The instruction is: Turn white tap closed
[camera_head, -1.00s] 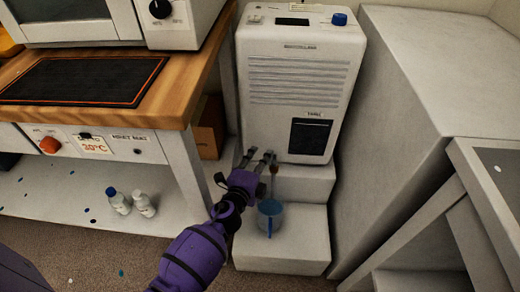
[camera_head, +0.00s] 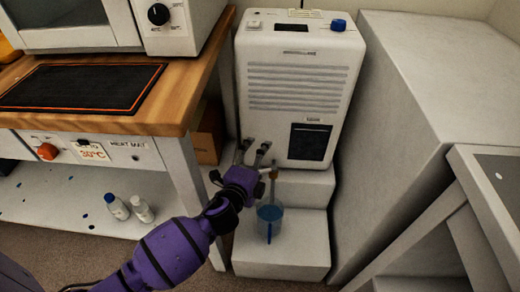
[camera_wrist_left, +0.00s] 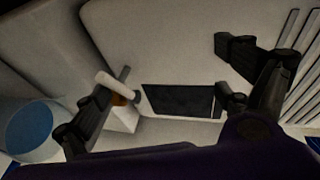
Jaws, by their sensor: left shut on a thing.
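The white tap (camera_wrist_left: 110,86) has a pale lever and an orange-brown part, low on the front of the white machine (camera_head: 300,95). In the head view the tap (camera_head: 273,174) is just right of my left gripper (camera_head: 252,152). In the wrist view the lever lies against the left finger of that gripper (camera_wrist_left: 172,85). Its fingers stand well apart around the tap area, and the exact contact is hard to see. A clear beaker (camera_head: 270,220) with blue in it stands below the tap on a white step. My right gripper is out of view.
A wooden bench (camera_head: 190,90) with a dark heat mat (camera_head: 80,86) is at the left. Two small bottles (camera_head: 130,208) stand on its lower shelf. A large white block (camera_head: 400,130) closes in the right side. The lower white step (camera_head: 310,245) has bare room.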

